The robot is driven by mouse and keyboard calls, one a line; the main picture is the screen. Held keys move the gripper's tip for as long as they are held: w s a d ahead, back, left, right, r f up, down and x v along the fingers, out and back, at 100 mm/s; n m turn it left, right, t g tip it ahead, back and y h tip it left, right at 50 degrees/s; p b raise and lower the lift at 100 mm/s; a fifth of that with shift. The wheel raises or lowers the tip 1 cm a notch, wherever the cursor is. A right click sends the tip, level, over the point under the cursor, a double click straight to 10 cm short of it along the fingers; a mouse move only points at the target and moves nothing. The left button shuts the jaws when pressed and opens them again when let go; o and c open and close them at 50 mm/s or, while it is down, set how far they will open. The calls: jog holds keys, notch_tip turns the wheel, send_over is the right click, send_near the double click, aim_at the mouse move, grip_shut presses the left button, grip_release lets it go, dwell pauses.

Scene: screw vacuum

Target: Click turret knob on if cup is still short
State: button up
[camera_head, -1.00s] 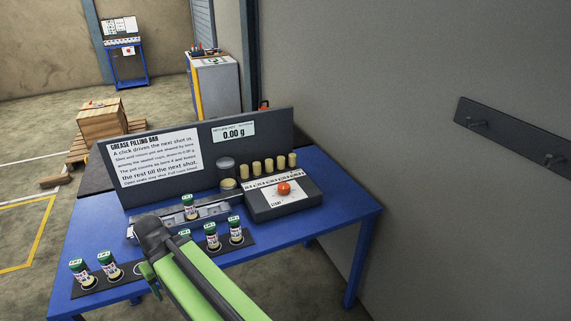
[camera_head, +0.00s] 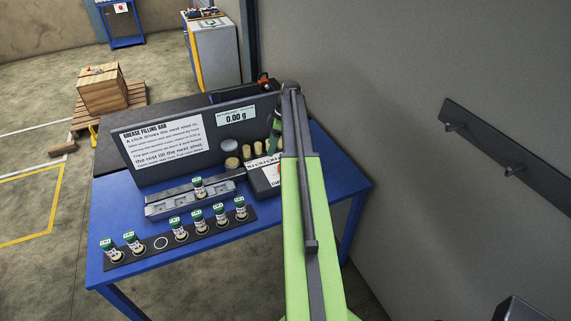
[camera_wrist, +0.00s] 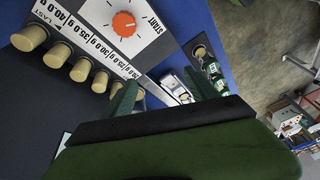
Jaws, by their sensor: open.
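The orange-red turret knob (camera_wrist: 124,24) sits on a white dial plate marked START, at the top of the wrist view. Several tan pegs (camera_wrist: 80,69) stand in a row beside gram labels. My gripper (camera_wrist: 160,88) is open and empty, its green fingers apart from the knob and below it in the wrist view. One cup with a green lid (camera_head: 198,187) stands on the metal rail (camera_head: 168,206) before the panel. The display (camera_head: 236,116) reads 0.00 g.
Several green-lidded cups stand on a black strip (camera_head: 141,258) at the table's front, with one empty ring (camera_head: 161,243). The instruction panel (camera_head: 160,146) rises behind. A wall with a hook rail (camera_head: 500,155) is at right. The blue table's right front (camera_head: 262,214) is clear.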

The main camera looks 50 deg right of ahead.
jog(key=s+d+n, duration=0.2)
jog(key=s+d, duration=0.3)
jog(key=d, duration=0.7)
jog(key=shift+t, duration=0.4)
jog(key=b+x, duration=1.6)
jog(key=x, duration=0.1)
jog(key=shift+a+r, duration=0.1)
jog(key=shift+a, duration=0.3)
jog(key=shift+r, duration=0.1)
